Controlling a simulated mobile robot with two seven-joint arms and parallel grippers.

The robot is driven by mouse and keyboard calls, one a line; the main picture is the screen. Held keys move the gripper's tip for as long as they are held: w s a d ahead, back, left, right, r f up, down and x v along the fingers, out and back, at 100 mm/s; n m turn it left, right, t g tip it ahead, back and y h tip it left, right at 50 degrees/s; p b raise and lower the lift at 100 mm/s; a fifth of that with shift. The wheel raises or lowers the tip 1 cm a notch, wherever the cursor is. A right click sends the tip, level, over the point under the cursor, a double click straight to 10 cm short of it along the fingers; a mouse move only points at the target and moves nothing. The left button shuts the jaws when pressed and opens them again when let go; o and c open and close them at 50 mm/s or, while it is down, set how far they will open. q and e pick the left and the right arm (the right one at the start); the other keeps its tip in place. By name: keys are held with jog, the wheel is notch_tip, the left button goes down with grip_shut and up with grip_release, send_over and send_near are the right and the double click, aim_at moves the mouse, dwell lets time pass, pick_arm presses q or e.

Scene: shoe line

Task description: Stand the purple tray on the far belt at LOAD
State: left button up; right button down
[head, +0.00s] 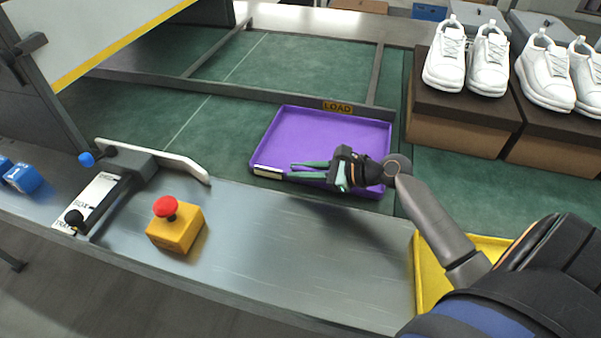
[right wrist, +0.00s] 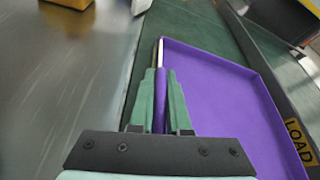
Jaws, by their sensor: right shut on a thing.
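The purple tray (head: 330,125) is over the green belt, its far edge close to the yellow LOAD label (head: 338,107) on the dark rail. I cannot tell whether its base touches the belt or is slightly above it. My right gripper (head: 291,170) is shut on the tray's near wall. In the right wrist view, the green fingers (right wrist: 160,78) straddle that wall, the purple tray (right wrist: 215,90) spreads to the right, and the LOAD label (right wrist: 298,142) is at the right edge. My left gripper is not in view.
A yellow box with a red button (head: 175,225) and a lever unit (head: 140,165) stand on the metal ledge (head: 290,250). A yellow tray (head: 428,275) is beside my right arm. White shoes (head: 445,55) stand on brown boxes (head: 460,125) at right. Green belt left of the tray is clear.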

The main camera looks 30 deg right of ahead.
jog(key=c, duration=1)
grip_release()
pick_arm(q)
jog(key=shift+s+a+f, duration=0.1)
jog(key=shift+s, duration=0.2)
pick_arm(e)
jog(key=shift+o, duration=0.6)
jog(key=shift+s, duration=0.1)
jog(key=p+v, duration=0.1)
jog(key=v, duration=1)
jog(key=shift+d+p, duration=0.1)
jog(key=shift+p, duration=0.2)
jog(key=shift+s+d+r, duration=0.2)
jog(key=shift+s, duration=0.15)
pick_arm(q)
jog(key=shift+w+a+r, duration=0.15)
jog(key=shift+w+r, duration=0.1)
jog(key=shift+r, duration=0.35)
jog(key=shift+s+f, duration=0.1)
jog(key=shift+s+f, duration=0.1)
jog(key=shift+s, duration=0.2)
